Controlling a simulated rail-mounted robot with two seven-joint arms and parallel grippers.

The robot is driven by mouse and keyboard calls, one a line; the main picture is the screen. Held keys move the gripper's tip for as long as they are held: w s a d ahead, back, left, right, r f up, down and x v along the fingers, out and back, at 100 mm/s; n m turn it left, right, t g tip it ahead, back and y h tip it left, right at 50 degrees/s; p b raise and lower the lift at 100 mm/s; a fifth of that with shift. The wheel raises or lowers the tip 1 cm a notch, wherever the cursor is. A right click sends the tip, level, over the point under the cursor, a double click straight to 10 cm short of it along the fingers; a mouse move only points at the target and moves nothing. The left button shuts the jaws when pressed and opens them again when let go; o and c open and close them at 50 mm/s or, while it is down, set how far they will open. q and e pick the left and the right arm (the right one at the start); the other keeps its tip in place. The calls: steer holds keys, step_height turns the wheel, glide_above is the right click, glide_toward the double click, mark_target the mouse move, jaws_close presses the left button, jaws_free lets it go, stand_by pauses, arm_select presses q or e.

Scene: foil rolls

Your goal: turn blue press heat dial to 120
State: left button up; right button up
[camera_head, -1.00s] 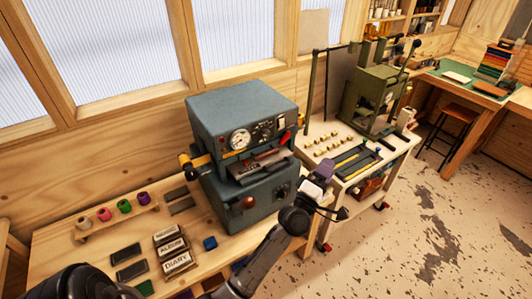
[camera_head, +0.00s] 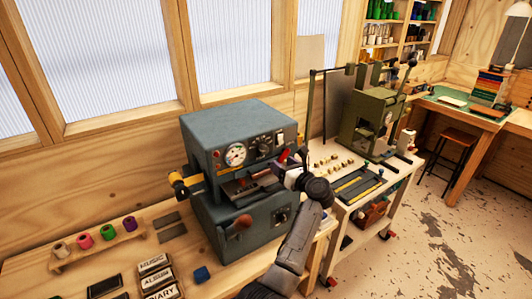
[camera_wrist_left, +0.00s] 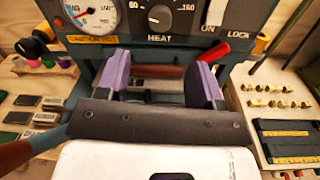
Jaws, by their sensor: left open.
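The blue press (camera_head: 235,115) stands on the wooden bench, its front panel facing me. Its black round heat dial (camera_head: 264,146) sits between the gauge and the ON switch. In the left wrist view the dial (camera_wrist_left: 160,17) is at the top, above the word HEAT, with 60 on its left and 160 on its right; its exact setting is too small to read. My left gripper (camera_wrist_left: 162,75) is open, its two purple fingers apart and empty, in front of the press and below the dial, not touching it. In the head view my left wrist hides part of the press's right side.
A red lever (camera_wrist_left: 213,49) sticks out at the press's right, close to my right-hand finger. A gauge (camera_head: 235,155) is left of the dial. Foil rolls (camera_head: 106,232) and title blocks (camera_head: 153,264) lie on the bench. A cart (camera_head: 345,190) with a green press stands right.

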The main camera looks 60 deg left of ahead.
mark_target(266, 151)
arm_select(q)
steer(key=a, duration=0.4)
steer(key=a+p, duration=0.1)
steer(key=a, duration=0.3)
steer(key=shift+s+a+r, duration=0.1)
steer(key=shift+s+a, duration=0.1)
steer(key=shift+a, duration=0.9)
steer(key=c, duration=0.9)
